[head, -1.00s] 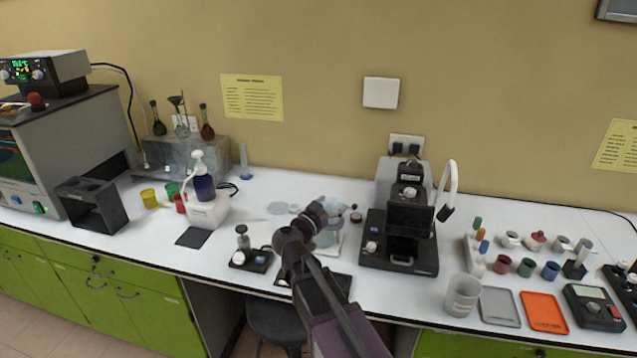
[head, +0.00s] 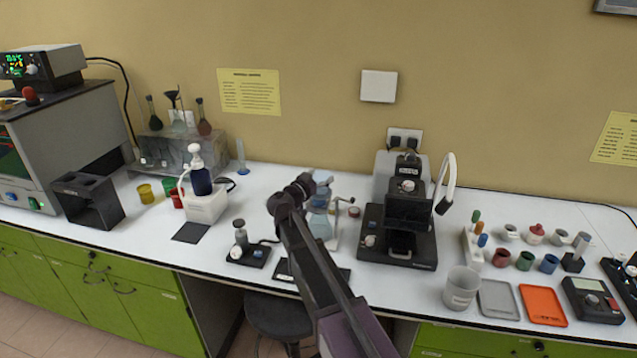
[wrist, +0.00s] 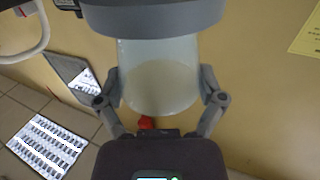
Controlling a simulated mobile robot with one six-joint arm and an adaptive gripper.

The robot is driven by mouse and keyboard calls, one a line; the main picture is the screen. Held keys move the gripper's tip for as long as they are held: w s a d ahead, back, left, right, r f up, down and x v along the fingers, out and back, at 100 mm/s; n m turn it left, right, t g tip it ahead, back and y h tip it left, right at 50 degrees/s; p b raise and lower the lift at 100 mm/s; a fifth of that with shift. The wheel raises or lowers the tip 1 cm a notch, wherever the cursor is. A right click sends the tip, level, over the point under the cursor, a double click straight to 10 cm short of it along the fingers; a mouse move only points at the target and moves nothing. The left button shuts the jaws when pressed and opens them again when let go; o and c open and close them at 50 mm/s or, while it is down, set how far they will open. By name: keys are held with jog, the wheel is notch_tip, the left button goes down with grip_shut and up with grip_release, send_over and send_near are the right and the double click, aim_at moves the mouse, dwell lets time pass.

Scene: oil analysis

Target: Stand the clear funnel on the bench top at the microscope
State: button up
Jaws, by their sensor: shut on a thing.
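The clear funnel (wrist: 160,70) fills the middle of the wrist view, a translucent tapered cup with a wide grey band across its upper part in the picture. My gripper (wrist: 161,92) is shut on it, with a finger on each side. In the head view, my gripper (head: 312,187) holds the funnel (head: 322,180) up above a bluish flask (head: 320,228), partly hidden behind my arm. The black microscope (head: 404,215) stands on the white bench top (head: 355,285) to the right of my gripper.
A white beaker (head: 461,289) stands right of the microscope, by grey and orange trays (head: 543,307). A white pump bottle (head: 203,190) stands to the left. A small device (head: 246,252) is left of my arm. Bare bench shows at the microscope's front left.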

aim_at(319, 179)
jog(key=shift+w, duration=0.1)
jog(key=shift+w, duration=0.2)
jog(key=shift+w+a+f, duration=0.15)
jog(key=shift+w, duration=0.9)
jog(key=shift+f+b, duration=0.9)
jog(key=shift+b, duration=0.1)
jog(key=shift+f+b, duration=0.65)
jog(key=shift+b, duration=0.05)
jog(key=shift+f, duration=0.2)
jog(key=o, duration=0.8)
